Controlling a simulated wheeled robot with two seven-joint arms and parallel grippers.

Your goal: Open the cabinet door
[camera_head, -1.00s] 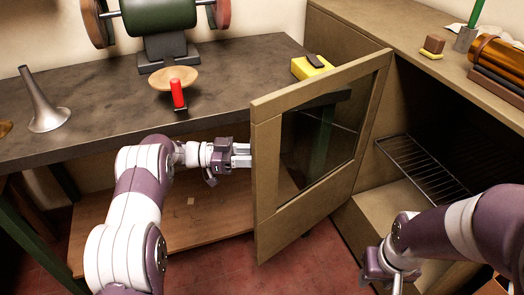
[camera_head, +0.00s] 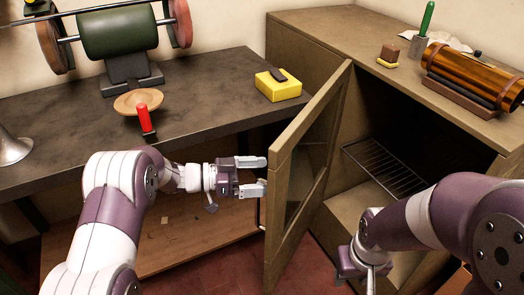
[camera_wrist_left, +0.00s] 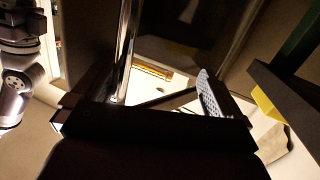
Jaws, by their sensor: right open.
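The cabinet door (camera_head: 296,185), a tan frame with a dark glass pane (camera_head: 314,165), stands swung open from the cabinet (camera_head: 325,45). A thin metal handle (camera_head: 260,213) shows along its left side. My left gripper (camera_head: 265,176) is beside the door's free edge, above the handle, with its fingers apart and nothing seen between them. In the left wrist view, the open left fingers (camera_wrist_left: 160,100) are in front of dark glass, with a shiny metal bar (camera_wrist_left: 126,50) near one finger. My right gripper (camera_head: 368,275) is low before the cabinet opening, open; its tips are partly hidden.
A wire shelf (camera_head: 385,167) is inside the cabinet. The dark workbench (camera_head: 210,100) at left holds a yellow box (camera_head: 278,85), a red-handled tool (camera_head: 144,118) and a grinder (camera_head: 118,35). A copper-coloured cylinder (camera_head: 475,70) lies on the cabinet top. Red floor shows below the door.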

